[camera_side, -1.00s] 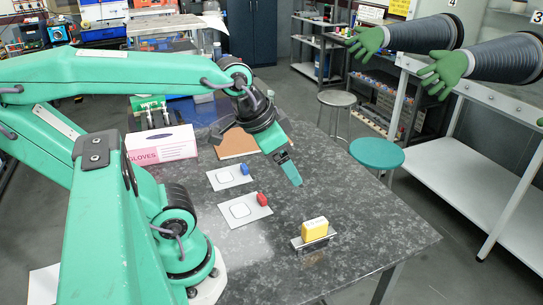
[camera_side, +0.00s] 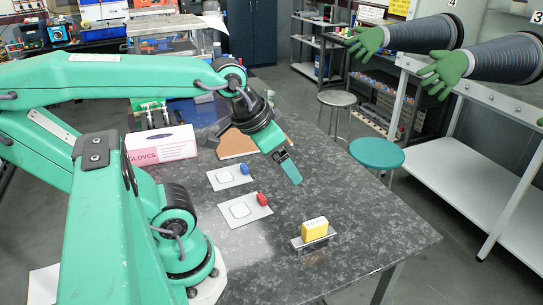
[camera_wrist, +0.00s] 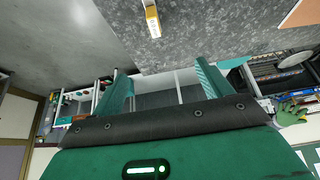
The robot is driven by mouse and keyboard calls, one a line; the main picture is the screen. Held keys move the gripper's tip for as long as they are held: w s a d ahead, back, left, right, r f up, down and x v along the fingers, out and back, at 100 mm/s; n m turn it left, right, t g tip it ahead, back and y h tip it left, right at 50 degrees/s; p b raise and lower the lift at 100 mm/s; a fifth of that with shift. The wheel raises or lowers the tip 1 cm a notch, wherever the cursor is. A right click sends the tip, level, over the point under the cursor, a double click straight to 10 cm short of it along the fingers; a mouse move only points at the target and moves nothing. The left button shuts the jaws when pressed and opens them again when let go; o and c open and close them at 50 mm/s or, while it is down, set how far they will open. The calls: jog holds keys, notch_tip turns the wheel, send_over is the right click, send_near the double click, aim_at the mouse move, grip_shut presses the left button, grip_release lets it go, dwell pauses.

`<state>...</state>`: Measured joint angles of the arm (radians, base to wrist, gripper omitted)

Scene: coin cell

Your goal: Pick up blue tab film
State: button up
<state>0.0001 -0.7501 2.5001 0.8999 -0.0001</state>
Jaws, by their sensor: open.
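A small blue piece (camera_side: 244,168), which looks like the blue tab film, sits at the right edge of a white card (camera_side: 217,186) on the dark speckled table. It is too small to make out its exact shape, and I cannot find it in the wrist view. My gripper (camera_side: 293,175) is in the air to the right of the blue piece, apart from it, with its fingers pointing down and to the right. In the wrist view my gripper (camera_wrist: 165,85) has its two green fingers spread wide with nothing between them.
A red piece (camera_side: 262,199) sits on a second white card (camera_side: 228,220) nearer the camera. A yellow block (camera_side: 314,228) stands in a metal holder near the table's front; it also shows in the wrist view (camera_wrist: 152,20). A pink-white glove box (camera_side: 162,144) is at left. The table's right side is clear.

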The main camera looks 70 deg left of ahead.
dwell(0.4)
jog(key=c, duration=0.4)
jog(key=shift+c, duration=0.2)
jog(key=g, duration=0.6)
send_over(245, 166)
notch_tip(245, 166, down, 16)
jog(key=shift+w+d+r, duration=0.15)
jog(key=shift+r, duration=0.05)
jog(key=shift+f, duration=1.4)
